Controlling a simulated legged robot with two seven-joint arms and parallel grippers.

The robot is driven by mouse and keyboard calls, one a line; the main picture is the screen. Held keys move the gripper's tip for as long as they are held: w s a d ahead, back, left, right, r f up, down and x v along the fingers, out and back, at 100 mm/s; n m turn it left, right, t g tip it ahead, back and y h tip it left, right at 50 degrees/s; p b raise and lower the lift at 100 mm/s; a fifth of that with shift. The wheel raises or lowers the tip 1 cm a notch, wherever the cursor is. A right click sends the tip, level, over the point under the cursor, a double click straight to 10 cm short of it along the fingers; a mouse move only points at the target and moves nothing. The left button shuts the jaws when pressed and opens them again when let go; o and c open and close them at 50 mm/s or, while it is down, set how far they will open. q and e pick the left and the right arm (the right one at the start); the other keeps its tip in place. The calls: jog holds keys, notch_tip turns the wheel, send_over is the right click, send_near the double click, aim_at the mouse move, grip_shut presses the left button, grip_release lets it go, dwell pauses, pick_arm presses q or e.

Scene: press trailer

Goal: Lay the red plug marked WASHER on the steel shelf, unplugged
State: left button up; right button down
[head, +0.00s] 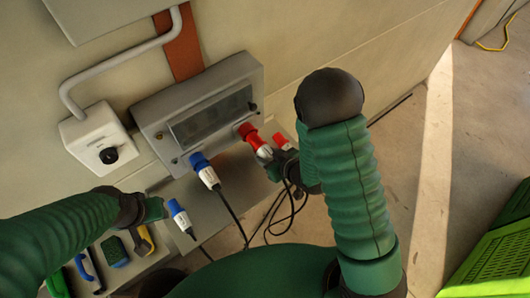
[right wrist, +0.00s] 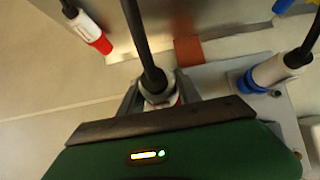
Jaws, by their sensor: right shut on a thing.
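A red plug with a white body (head: 262,149) has its red end against the lower front of the grey socket box (head: 150,113). It appears seated there. My right gripper (head: 272,168) is shut on this plug's body; the right wrist view shows its grey cable nut (right wrist: 157,88) between the fingers, cable leading up. A second red plug (head: 281,141) is just to the right, also in the right wrist view (right wrist: 97,38). I cannot read WASHER on either. The steel shelf (head: 209,214) is below the box. My left gripper (head: 154,209) is over its left part; its jaws are unclear.
A blue plug (head: 204,170) is at the box; another blue plug (head: 179,216) is on the shelf. Black cables (head: 283,212) hang in loops below the right gripper. A brush (head: 115,251) and other tools lie at lower left. Green crates (head: 497,250) stand at right.

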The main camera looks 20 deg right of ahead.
jog(key=shift+s+d, duration=0.3)
jog(key=shift+s, duration=0.5)
jog(key=shift+s+d, duration=0.3)
jog(key=shift+s, duration=0.5)
jog(key=shift+b, duration=0.3)
jog(key=w+d+f+m+h+b, duration=0.3)
jog(key=w+f+m+b, duration=0.1)
jog(key=b, duration=1.1)
notch_tip(320, 180, down, 2)
jog(key=shift+w+d+f+t, duration=0.1)
jog(key=shift+w+d+t, duration=0.25)
jog(key=shift+w, duration=0.2)
